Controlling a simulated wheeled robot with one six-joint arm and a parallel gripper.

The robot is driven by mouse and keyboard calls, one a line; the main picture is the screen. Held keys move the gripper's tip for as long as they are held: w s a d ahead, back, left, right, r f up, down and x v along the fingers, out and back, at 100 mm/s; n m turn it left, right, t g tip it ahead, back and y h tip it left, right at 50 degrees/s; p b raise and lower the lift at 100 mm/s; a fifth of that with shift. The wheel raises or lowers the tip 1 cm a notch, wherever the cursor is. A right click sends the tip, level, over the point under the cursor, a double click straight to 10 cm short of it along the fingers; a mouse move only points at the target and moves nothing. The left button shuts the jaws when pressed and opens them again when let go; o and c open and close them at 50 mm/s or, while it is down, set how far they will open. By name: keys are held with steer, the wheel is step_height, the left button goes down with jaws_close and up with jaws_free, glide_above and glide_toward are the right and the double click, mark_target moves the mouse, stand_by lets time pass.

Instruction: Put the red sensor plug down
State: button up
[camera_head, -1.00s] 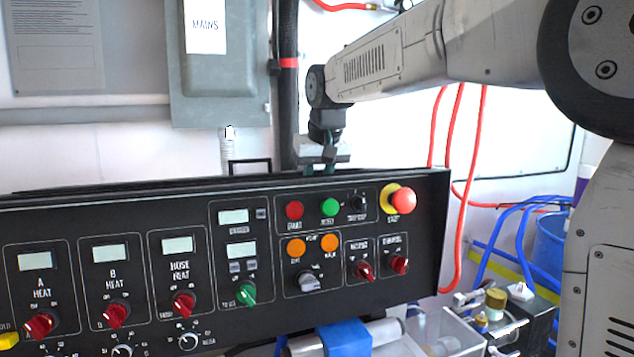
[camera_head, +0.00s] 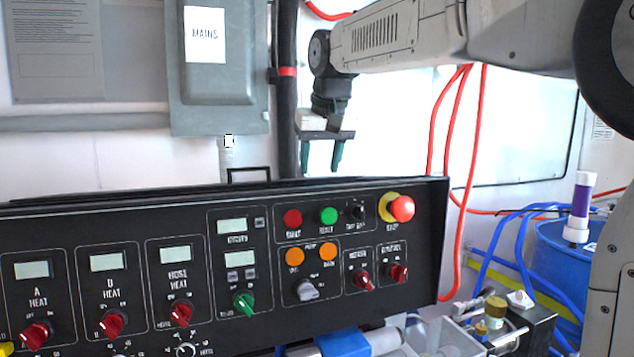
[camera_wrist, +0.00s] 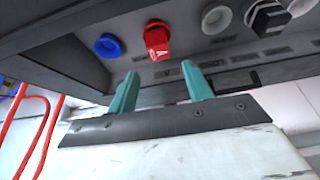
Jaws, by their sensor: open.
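The red sensor plug (camera_wrist: 157,40) shows in the wrist view, seated at the dark grey panel face beside a blue round socket (camera_wrist: 108,46). It has a white letter A on it. My gripper (camera_wrist: 160,80) is open with its two teal fingers apart, and nothing is between them. The plug is beyond the fingertips, roughly in line with the gap. In the head view my gripper (camera_head: 321,158) hangs open above the top edge of the control console (camera_head: 130,192); the plug is hidden there.
White round fittings (camera_wrist: 301,6) and a black connector (camera_wrist: 268,18) are on the same panel. Red hoses (camera_head: 452,120) hang on the wall to the right. A grey MAINS box (camera_head: 215,85) is at the left. A blue drum (camera_head: 556,255) stands at the right.

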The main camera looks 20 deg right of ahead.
steer(key=shift+v, duration=2.4)
